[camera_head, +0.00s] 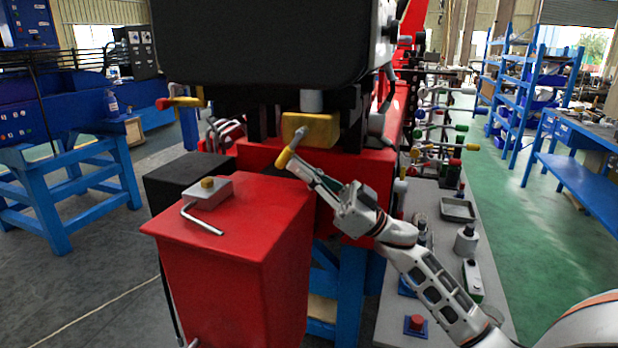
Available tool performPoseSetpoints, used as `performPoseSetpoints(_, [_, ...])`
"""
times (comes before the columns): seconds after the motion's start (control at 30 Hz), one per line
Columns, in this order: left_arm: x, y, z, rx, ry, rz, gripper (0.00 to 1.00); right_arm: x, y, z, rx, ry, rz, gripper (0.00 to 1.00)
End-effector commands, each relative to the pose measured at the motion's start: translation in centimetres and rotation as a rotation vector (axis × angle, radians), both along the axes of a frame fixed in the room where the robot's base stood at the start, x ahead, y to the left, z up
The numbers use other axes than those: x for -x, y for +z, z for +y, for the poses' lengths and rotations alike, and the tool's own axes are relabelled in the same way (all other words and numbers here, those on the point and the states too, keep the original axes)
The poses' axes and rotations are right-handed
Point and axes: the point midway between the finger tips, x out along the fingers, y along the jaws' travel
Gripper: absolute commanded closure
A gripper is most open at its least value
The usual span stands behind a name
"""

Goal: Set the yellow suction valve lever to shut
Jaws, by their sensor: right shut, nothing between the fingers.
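A yellow valve block (322,128) sits under the large black housing, above the red tank. Its lever (284,157), a short grey rod with a yellow grip, points down and to the left. My right gripper (297,166) comes in from the lower right, with its shut fingertips right at the yellow grip. Nothing is between the fingers. I cannot tell whether the fingertips touch the grip or are just beside it. My left gripper is not in view.
A red box (215,260) with a bent grey handle (203,218) on its lid stands in front, left of my right arm. The black housing (262,45) hangs close above the valve. A grey bench (400,310) with bottles and a tray lies below my arm. Green floor (545,250) is clear at right.

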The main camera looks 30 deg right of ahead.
Motion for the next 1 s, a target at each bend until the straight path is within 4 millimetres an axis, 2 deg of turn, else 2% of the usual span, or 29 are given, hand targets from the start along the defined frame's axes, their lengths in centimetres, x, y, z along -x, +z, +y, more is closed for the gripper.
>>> performPoseSetpoints(0.03, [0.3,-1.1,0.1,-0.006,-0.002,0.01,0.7,-0.4,-0.7,0.2,-0.025,0.001,-0.019,1.0])
performPoseSetpoints(0.1, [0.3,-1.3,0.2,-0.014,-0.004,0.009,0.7,-0.6,-0.5,0.5,-0.056,0.003,-0.054,1.0])
performPoseSetpoints(0.47, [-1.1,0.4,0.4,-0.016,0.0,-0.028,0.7,-1.2,0.5,1.1,-0.08,0.0,-0.096,1.0])
performPoseSetpoints(1.0, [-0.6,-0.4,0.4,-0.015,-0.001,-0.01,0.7,-1.4,0.4,1.3,-0.079,0.001,-0.093,1.0])
